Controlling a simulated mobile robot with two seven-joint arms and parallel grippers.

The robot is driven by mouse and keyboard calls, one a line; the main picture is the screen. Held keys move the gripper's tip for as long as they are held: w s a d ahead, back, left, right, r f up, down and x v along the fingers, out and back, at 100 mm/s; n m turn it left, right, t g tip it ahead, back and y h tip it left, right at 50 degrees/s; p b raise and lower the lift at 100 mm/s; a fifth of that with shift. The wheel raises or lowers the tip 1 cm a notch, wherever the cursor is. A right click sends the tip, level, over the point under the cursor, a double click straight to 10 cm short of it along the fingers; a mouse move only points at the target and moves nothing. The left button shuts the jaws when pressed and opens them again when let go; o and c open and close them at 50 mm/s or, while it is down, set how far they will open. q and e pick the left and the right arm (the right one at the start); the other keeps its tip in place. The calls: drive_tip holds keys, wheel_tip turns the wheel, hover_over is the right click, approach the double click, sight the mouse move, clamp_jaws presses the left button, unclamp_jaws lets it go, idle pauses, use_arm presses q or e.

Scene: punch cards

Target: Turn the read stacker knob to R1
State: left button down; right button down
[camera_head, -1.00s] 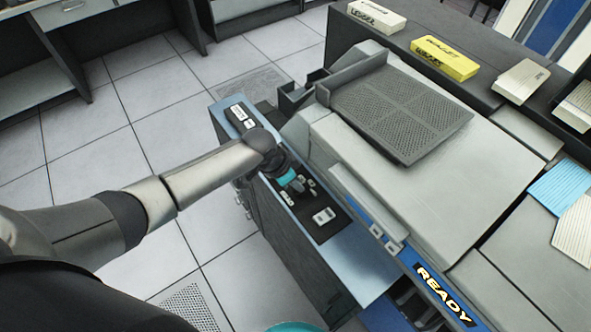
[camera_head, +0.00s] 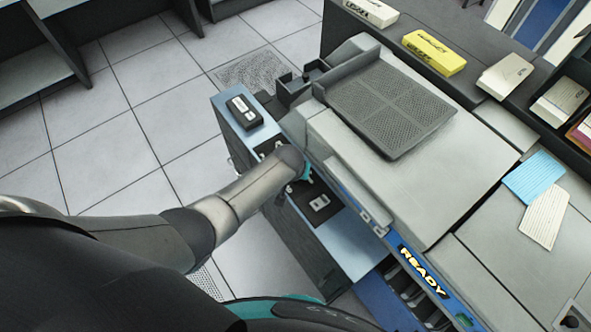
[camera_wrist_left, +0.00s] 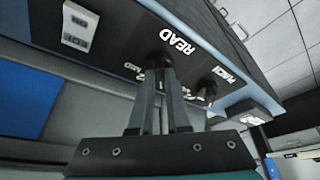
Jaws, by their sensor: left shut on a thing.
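A second knob (camera_wrist_left: 205,87) sits by the PUNCH lettering. In the head view my left wrist covers the middle of the panel (camera_head: 336,222); only a bit of teal hand shows there. My right gripper is out of view.
A white labelled switch (camera_wrist_left: 78,24) sits on the panel. A black labelled box (camera_head: 243,110) stands on the blue ledge. The grey card machine with its perforated plate (camera_head: 390,105) rises right of the panel. Open tiled floor (camera_head: 110,130) lies left.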

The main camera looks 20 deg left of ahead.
use_arm(q)
drive_tip(key=shift+n, duration=0.4)
drive_tip(key=c, duration=0.9)
unclamp_jaws()
drive_tip(key=shift+s+r+p, duration=0.15)
drive_tip(key=shift+r+p, duration=0.35)
drive_tip(key=shift+r, duration=0.05)
drive_tip(key=shift+d+p+v, duration=0.15)
drive_tip(key=shift+p+v, duration=1.2)
drive_tip(key=shift+v, duration=2.2)
drive_tip(key=shift+d+p+v, duration=0.15)
drive_tip(key=shift+p+v, duration=1.15)
drive_tip(key=shift+v, duration=2.2)
drive_tip(key=shift+s+f, duration=0.1)
drive_tip(key=shift+f, duration=0.05)
